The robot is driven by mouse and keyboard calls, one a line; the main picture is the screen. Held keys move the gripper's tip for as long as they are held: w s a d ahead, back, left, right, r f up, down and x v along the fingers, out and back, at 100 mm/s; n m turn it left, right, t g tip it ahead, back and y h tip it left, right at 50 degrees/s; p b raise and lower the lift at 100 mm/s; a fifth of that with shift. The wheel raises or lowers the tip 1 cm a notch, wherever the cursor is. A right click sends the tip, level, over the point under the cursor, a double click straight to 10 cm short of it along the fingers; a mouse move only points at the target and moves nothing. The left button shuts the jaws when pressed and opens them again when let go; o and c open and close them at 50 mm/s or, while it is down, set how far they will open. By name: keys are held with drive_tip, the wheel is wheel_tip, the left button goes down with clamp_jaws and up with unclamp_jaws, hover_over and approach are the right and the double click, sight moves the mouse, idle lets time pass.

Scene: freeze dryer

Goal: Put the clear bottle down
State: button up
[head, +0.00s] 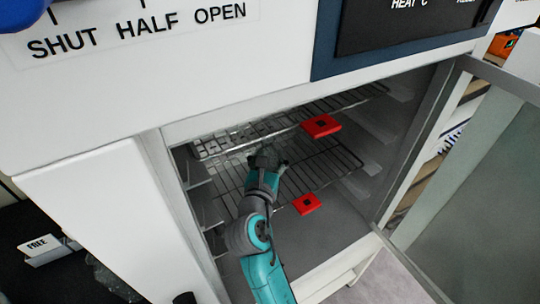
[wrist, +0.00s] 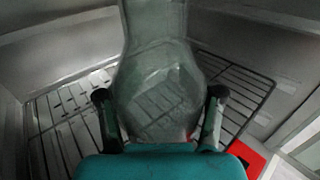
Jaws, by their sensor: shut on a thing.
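The clear bottle (wrist: 155,50) is see-through, with a narrow neck and wider body. It stands between the two fingers of my gripper (wrist: 160,105) in the wrist view. The gripper is shut on its body, and shelf bars show through it. In the head view my gripper (head: 267,160) reaches inside the open freeze dryer chamber, over the lower wire shelf (head: 340,160). The bottle is hard to make out there. I cannot tell whether its base touches the shelf.
An upper wire shelf (head: 350,99) lies above. A red tag (head: 321,126) is on the upper shelf's front and another red tag (head: 306,203) on the lower one's. The door (head: 475,165) stands open at the right. The lower shelf's right part looks clear.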

sight(268, 169)
drive_tip(key=shift+f, duration=0.15)
drive_tip(key=o, duration=1.5)
drive_tip(key=shift+o, duration=0.2)
drive_tip(key=s, duration=0.7)
drive_tip(key=shift+s+a, duration=0.25)
drive_tip(key=shift+a, duration=0.15)
